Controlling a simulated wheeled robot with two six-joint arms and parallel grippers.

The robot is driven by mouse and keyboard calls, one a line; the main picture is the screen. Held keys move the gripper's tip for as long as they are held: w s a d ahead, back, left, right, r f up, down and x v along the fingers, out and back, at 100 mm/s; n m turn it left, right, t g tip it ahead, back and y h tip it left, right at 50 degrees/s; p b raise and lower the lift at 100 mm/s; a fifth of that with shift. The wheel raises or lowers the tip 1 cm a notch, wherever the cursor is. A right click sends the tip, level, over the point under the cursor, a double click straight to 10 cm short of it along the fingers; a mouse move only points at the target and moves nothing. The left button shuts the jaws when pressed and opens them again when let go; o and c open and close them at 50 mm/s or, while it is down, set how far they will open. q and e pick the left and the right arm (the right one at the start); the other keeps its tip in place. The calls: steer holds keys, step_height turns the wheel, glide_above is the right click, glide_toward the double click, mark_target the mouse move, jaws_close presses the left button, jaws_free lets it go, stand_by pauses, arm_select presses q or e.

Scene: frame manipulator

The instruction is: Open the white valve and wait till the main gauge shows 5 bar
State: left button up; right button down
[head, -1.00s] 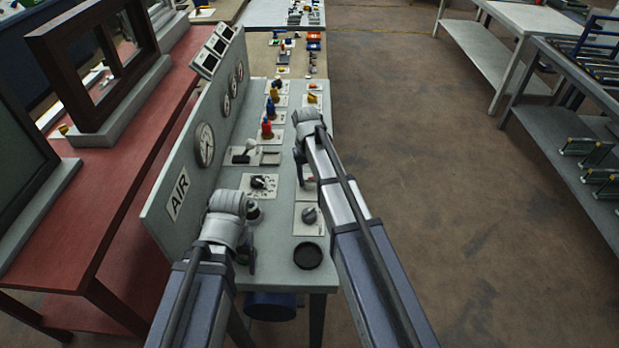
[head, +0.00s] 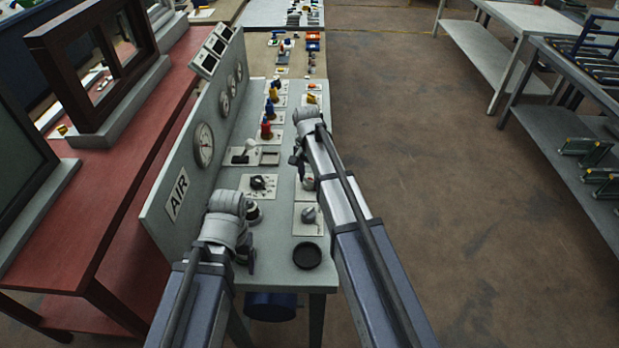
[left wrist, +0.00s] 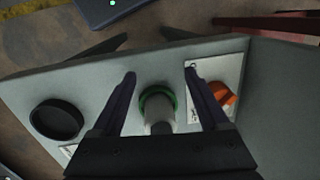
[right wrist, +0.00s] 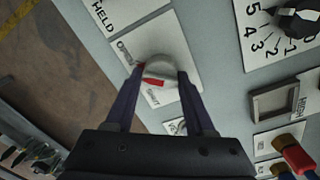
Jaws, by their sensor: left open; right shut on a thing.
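The white valve (right wrist: 158,68) is a round white knob with a red mark, on a plate lettered OPEN and SHUT. In the right wrist view my right gripper (right wrist: 160,74) has its fingers on both sides of the knob, shut on it. In the head view the valve (head: 308,182) is partly hidden by my right gripper (head: 298,162). The largest gauge (head: 204,145) is on the upright panel; its reading is too small to tell. My left gripper (left wrist: 160,76) is open, its fingers apart on both sides of a pale cylinder with a green ring (left wrist: 157,105); contact is not visible.
Near the valve are a grey knob (head: 308,215), a black numbered dial (head: 258,183) and a black round dish (head: 307,256). Red and blue fittings (head: 267,129) stand farther along the bench.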

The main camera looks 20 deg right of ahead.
mark_target(308, 177)
steer(key=shift+m, duration=0.9)
steer(key=shift+c, duration=1.4)
jaws_free()
arm_select(q)
steer(key=shift+r, duration=0.15)
arm_select(e)
steer(key=shift+r, duration=0.15)
steer(key=r+p, duration=0.3)
steer(key=p, duration=0.1)
steer(key=r+p, duration=0.4)
steer(key=shift+w+a+r, duration=0.1)
steer(key=shift+w+r, duration=0.1)
steer(key=shift+r, duration=0.1)
arm_select(q)
step_height(308, 177, up, 8)
steer(key=shift+f, duration=0.25)
arm_select(e)
steer(key=shift+f, duration=0.1)
